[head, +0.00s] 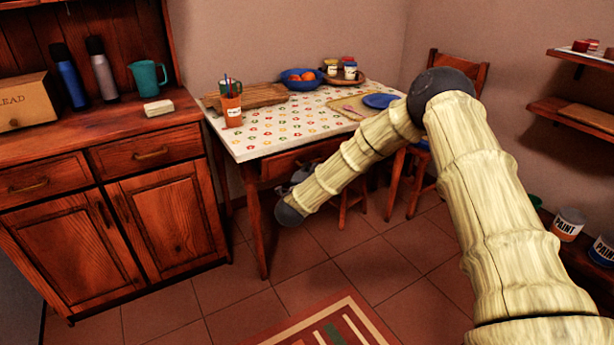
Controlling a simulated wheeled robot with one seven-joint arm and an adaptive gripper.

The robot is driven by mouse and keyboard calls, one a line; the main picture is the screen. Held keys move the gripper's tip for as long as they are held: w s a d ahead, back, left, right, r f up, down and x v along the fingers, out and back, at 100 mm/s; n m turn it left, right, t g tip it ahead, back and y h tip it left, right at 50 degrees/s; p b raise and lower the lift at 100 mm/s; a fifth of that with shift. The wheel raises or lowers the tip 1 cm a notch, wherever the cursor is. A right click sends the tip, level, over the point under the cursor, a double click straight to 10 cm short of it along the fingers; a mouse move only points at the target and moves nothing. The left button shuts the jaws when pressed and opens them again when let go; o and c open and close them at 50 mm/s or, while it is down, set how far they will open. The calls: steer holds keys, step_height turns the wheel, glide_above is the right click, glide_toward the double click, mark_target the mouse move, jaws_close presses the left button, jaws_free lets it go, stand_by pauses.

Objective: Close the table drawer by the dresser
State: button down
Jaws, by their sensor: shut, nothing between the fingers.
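The table (262,142) stands right of the dresser (165,215), under a white patterned cloth. Its wooden drawer front (275,168) shows below the tabletop on the side facing me. My arm covers the right part of that front, so how far the drawer stands out is hard to tell. My arm bends down to the left in front of the table.
A chair (472,70) stands at the table's far right, and stool or chair legs show below it. An orange cup (231,108), a blue bowl (298,84) and a plate (381,101) are on the table. Floor is clear before the dresser; a rug (330,322) lies in front.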

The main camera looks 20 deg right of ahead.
glide_toward(311, 151)
steer(key=w+d, duration=0.2)
steer(key=shift+w, duration=0.9)
